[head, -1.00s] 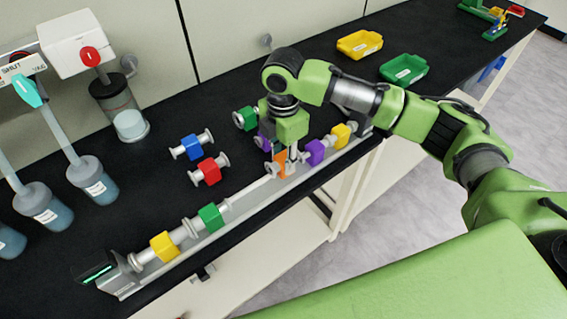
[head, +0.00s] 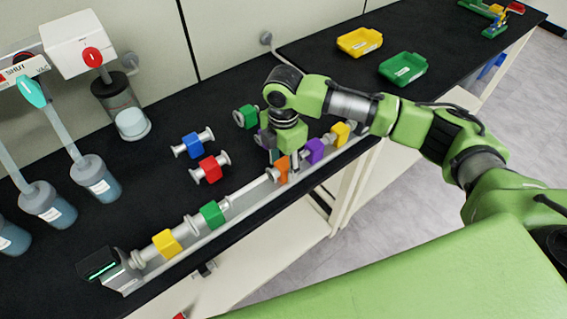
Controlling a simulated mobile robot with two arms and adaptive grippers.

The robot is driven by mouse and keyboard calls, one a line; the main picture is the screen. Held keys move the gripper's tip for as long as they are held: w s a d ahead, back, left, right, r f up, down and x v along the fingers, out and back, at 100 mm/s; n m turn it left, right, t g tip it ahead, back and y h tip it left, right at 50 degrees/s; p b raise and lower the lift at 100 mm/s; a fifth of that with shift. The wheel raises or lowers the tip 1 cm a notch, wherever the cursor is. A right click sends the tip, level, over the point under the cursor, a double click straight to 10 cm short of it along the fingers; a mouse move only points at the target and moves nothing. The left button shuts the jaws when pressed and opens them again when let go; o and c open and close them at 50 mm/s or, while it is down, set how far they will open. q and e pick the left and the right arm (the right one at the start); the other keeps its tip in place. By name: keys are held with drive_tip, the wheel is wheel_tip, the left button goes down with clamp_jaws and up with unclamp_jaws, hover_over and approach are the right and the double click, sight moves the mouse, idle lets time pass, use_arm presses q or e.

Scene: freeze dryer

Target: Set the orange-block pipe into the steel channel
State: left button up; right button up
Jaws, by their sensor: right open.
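The orange-block pipe (head: 282,172) lies in line in the steel channel (head: 248,205), beside a purple-block pipe (head: 315,150) to its upper right. Whether it is fully seated cannot be told. My right gripper (head: 274,157) points down just behind and above the orange block, with its fingers open. The orange block's front shows clear of the fingers; its far side is partly hidden by them. Yellow (head: 167,243) and green (head: 212,214) blocks sit at the channel's lower left, and another yellow one (head: 340,134) at its upper right. My left gripper is not in view.
Loose blue (head: 192,145), red (head: 210,169) and green (head: 246,117) block pipes lie behind the channel; a purple one (head: 264,138) is mostly hidden by my gripper. Flasks (head: 95,177) stand at left. Yellow (head: 359,41) and green (head: 403,68) trays sit farther back.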

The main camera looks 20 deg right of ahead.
sight(283, 164)
wheel_tip(283, 164, up, 12)
drive_tip(key=b, duration=0.2)
drive_tip(key=shift+r, duration=0.2)
idle(0.5)
